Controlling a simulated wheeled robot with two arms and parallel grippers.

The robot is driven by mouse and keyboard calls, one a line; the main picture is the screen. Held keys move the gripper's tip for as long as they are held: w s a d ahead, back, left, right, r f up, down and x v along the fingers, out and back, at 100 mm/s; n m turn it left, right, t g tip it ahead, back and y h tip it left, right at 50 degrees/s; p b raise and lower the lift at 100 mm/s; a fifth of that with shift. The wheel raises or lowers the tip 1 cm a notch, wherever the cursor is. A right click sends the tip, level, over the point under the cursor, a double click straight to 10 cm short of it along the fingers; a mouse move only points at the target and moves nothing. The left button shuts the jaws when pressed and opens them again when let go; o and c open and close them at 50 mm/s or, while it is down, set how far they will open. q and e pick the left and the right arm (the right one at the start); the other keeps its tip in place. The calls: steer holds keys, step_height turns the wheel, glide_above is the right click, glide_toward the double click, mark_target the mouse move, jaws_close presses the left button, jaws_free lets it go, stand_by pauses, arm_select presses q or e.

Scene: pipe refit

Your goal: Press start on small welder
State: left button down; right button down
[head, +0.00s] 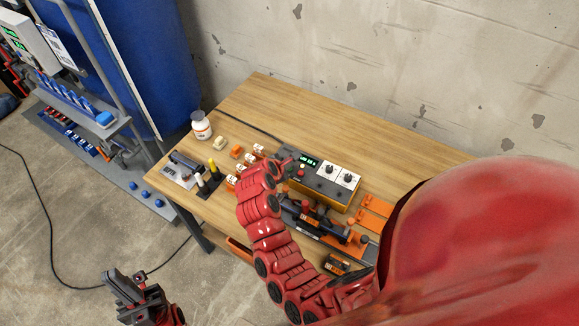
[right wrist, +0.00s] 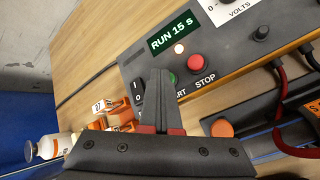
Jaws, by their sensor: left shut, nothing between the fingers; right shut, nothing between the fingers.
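The small welder (head: 325,193) is a grey and orange box on the wooden bench. In the right wrist view its panel (right wrist: 215,65) has a lit display (right wrist: 171,36) reading "RUN 15 S", a glowing lamp (right wrist: 179,48), a red STOP button (right wrist: 197,63) and a green START button (right wrist: 173,79). My right gripper (right wrist: 162,76) is shut and empty, its tips right at the START button and partly covering it and its label. Whether they touch it I cannot tell. It also shows in the head view (head: 283,164). My left gripper (head: 130,284) is shut and empty, low and away from the bench.
On the bench (head: 258,107) stand a white bottle (head: 201,126), several orange and white fittings (head: 236,151) and a tool holder (head: 186,172) on the left. Orange clamps (head: 375,206) lie right of the welder. A blue cart (head: 85,120) stands further left. The bench's back is clear.

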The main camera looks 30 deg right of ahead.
steer(key=shift+r+p, duration=0.85)
steer(key=shift+p, duration=0.25)
step_height(320, 180, up, 5)
steer(key=p, duration=0.5)
stand_by(0.5)
